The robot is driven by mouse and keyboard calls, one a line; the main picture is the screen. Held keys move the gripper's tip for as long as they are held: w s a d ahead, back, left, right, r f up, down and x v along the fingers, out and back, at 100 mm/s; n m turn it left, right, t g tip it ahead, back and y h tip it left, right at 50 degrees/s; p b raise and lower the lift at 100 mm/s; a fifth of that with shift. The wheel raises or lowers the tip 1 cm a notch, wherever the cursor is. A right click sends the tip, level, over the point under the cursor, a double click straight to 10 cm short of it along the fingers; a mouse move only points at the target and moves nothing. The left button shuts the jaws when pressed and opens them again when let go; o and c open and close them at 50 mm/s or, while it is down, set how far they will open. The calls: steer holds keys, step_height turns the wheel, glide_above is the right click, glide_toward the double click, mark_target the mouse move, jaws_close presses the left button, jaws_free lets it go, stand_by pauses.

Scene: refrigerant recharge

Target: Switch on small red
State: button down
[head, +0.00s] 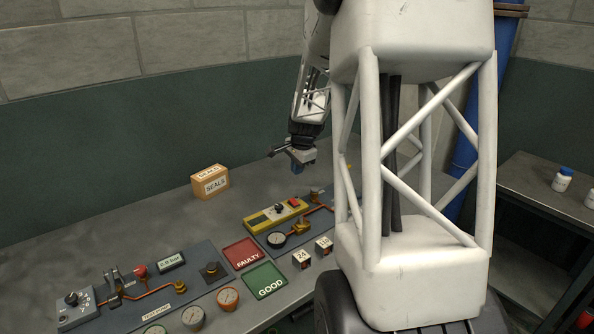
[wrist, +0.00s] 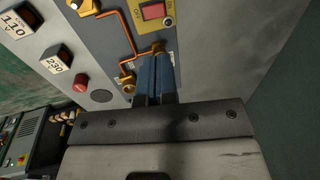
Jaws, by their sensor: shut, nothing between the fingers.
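A red rocker switch (wrist: 153,11) sits on a yellow plate marked ON in the wrist view, just beyond my fingertips. A red mushroom button (wrist: 81,86) is on the grey surface at left. In the head view a small red part (head: 294,203) shows on the yellow unit (head: 276,214). My gripper (head: 298,168) hangs above the bench, pointing down, behind that unit. In the wrist view my gripper (wrist: 156,58) has its blue fingers together and empty, over a brass fitting. Whether any switch is on cannot be told.
Copper pipe (wrist: 125,45) and brass fittings lie under my fingers. Switch blocks labelled 110 (wrist: 15,25) and 230 (wrist: 60,58) stand at left. The FAULTY tray (head: 244,253), GOOD tray (head: 265,281) and SEALS box (head: 210,182) are on the bench. My column hides part of it.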

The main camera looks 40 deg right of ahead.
mark_target(295, 204)
steer(key=x, duration=1.2)
steer(key=shift+f, duration=0.25)
steer(key=shift+w+f, duration=0.1)
steer(key=shift+w+f+g, duration=0.1)
steer(key=shift+f+g, duration=0.2)
steer(key=shift+g, duration=0.3)
steer(key=shift+s+f, duration=0.2)
steer(key=shift+s, duration=0.05)
steer(key=shift+s+a, duration=0.1)
steer(key=shift+s, duration=0.7)
steer(key=shift+f, duration=0.1)
steer(key=shift+r, duration=0.2)
